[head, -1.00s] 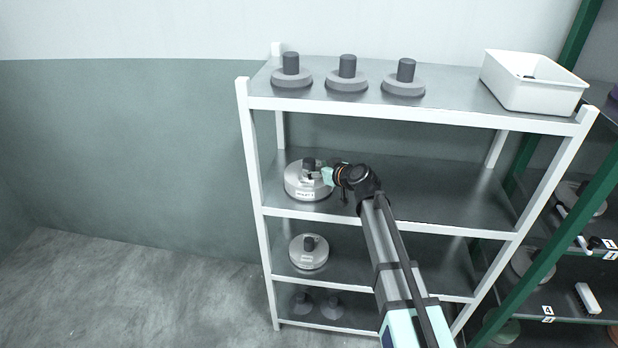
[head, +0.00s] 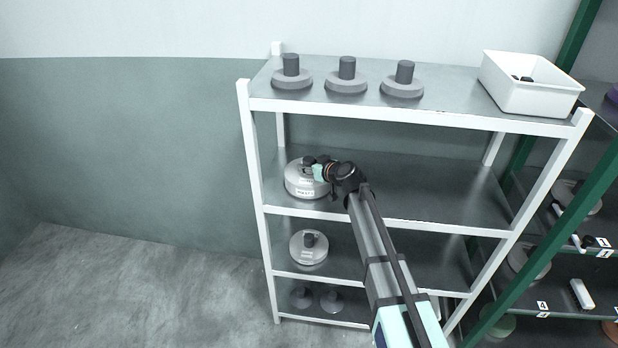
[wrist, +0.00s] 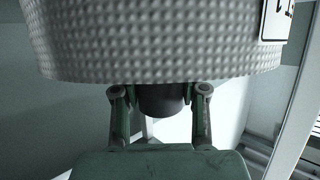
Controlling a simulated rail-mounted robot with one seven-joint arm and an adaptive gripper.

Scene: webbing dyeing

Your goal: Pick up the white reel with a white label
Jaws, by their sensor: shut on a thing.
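A white reel (head: 294,182) with a white label (head: 305,193) on its side stands at the left end of the second shelf. It has a dark knob on top. My gripper (head: 316,170) reaches it from the right and is shut on this knob. In the wrist view the reel's dimpled white side (wrist: 150,45) fills the top, with part of the label (wrist: 277,18) at the right. There the dark knob (wrist: 163,101) sits between the two fingers. I cannot tell any gap between the reel and the shelf.
A similar pale reel (head: 308,248) with a label sits one shelf lower. Grey stands with dark posts (head: 346,77) line the top shelf, beside a white bin (head: 530,85). A white upright (head: 254,160) is close to the reel's left. The second shelf's right part is free.

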